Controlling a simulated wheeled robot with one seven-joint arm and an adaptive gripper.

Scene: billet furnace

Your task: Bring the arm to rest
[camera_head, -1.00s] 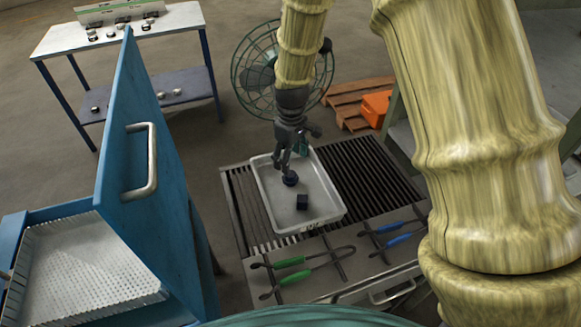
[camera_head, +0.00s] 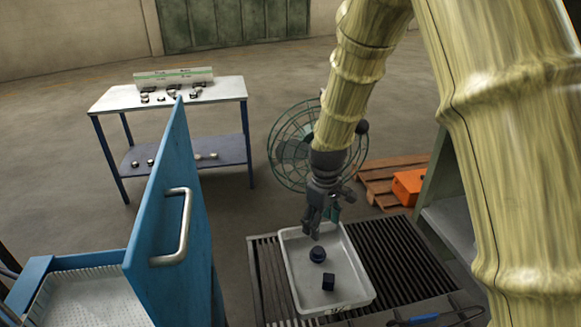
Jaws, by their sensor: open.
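My gripper (camera_head: 314,234) hangs at the end of my yellowish, sleeved arm, pointing down over the far part of a white tray (camera_head: 361,296). Its fingers are open and look empty. A dark round piece (camera_head: 317,254) lies in the tray just below the fingertips, with a small gap showing. A dark cube-like piece (camera_head: 328,282) lies nearer the front of the tray. The tray rests on a slatted dark grate (camera_head: 405,262).
A blue open door (camera_head: 165,225) with a handle stands left of the grate, beside a perforated white tray (camera_head: 85,298). A green fan (camera_head: 285,145) stands close behind my gripper. A pallet (camera_head: 385,178) holds an orange box (camera_head: 408,187). A table (camera_head: 110,98) stands at the back left.

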